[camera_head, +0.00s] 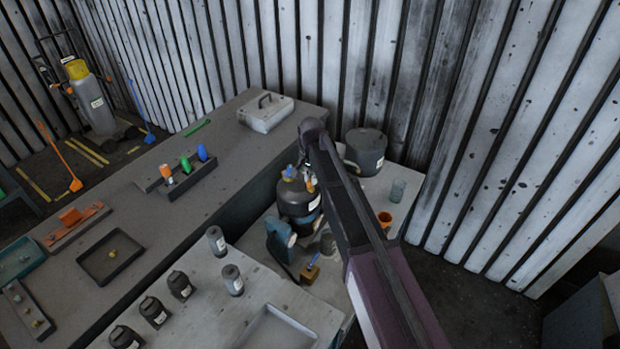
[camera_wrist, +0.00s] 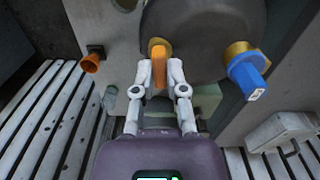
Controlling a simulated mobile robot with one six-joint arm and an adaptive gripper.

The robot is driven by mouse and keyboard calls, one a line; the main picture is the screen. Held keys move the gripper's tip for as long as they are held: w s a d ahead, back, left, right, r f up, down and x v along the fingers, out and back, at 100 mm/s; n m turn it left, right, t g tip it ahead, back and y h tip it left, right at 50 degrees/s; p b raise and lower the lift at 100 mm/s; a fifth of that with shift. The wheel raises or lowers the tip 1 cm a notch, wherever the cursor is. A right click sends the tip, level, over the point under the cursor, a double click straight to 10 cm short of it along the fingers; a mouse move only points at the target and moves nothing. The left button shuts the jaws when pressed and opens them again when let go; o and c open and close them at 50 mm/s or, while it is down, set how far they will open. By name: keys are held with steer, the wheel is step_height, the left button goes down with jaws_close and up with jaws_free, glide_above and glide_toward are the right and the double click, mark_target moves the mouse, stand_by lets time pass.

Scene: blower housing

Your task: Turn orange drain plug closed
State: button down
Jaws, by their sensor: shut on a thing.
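The orange drain plug (camera_wrist: 158,52) sits in a brass-coloured fitting on the dark rounded housing (camera_wrist: 200,35). My gripper (camera_wrist: 159,76) is shut on the plug, with one light finger on each side of it. The plug's lower part lies between the fingers. In the head view the housing (camera_head: 297,197) stands on the light worktop, and my gripper (camera_head: 306,166) reaches its upper part from the right. There the plug (camera_head: 310,185) is a small orange patch, partly hidden near my arm. A blue plug (camera_wrist: 247,74) sits in another brass fitting to the right in the wrist view.
An orange cup (camera_head: 385,218), a clear glass (camera_head: 398,188) and a dark pot (camera_head: 365,150) stand right of my arm. A pale case (camera_head: 265,112) lies on the long bench.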

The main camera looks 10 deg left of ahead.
stand_by(0.4)
steer(key=c, duration=0.7)
jaws_free()
